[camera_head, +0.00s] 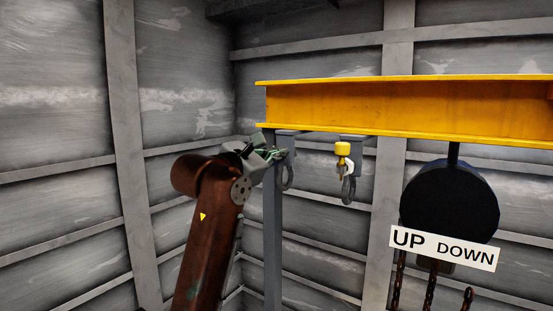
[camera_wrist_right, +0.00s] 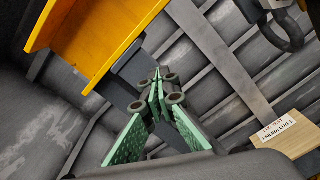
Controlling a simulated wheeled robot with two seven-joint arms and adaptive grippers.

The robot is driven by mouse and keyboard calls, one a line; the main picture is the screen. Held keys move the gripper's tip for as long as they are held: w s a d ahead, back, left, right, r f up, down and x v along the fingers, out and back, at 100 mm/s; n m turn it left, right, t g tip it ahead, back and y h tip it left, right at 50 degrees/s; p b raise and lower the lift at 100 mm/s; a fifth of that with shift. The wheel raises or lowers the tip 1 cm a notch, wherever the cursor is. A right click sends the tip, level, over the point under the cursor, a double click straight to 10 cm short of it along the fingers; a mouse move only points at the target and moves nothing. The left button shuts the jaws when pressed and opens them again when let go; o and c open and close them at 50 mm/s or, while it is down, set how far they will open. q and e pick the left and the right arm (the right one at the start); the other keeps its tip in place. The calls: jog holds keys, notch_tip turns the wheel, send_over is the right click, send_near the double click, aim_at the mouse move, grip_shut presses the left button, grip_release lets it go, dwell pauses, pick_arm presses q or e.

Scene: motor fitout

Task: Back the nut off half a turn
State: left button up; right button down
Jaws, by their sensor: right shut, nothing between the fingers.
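My right gripper (camera_head: 277,153) is shut and empty, raised just below the left end of the yellow beam, in front of or beside a grey lug there. Its green finger pads meet in the wrist view (camera_wrist_right: 158,82). A grey shackle (camera_head: 288,178) hangs at that lug, partly behind the gripper. A second grey shackle (camera_head: 348,190) hangs to the right, with a yellow fitting (camera_head: 342,148) above it. A dark shackle (camera_wrist_right: 287,32) shows at the upper right of the wrist view. My left gripper is not in view.
The yellow beam (camera_head: 400,105) spans the right side above a grey post (camera_head: 272,235). A dark round hoist (camera_head: 450,200) with chains and an UP/DOWN sign (camera_head: 445,249) hangs at right. A board labelled as a failed lug test (camera_wrist_right: 290,137) shows in the wrist view.

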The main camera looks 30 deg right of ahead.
jog(key=shift+w+a+f, duration=0.1)
jog(key=shift+w+f, duration=0.05)
jog(key=shift+w, duration=0.05)
jog(key=shift+w+a+r+p, duration=0.2)
jog(key=shift+w+r+p, duration=0.15)
jog(key=shift+p, duration=0.3)
jog(key=shift+w+r+p, duration=0.2)
jog(key=shift+p, duration=0.15)
jog(key=shift+w+a+r+p, duration=0.15)
jog(key=shift+w+p, duration=0.1)
jog(key=shift+p, duration=0.1)
jog(key=shift+w+a+p, duration=0.15)
jog(key=shift+w+p, duration=0.1)
jog(key=shift+p, duration=0.05)
jog(key=shift+r, duration=0.15)
jog(key=shift+w+r+p, duration=0.1)
jog(key=shift+r+p, duration=0.15)
jog(key=shift+p, duration=0.05)
jog(key=v, duration=0.6)
jog(key=shift+b, duration=0.35)
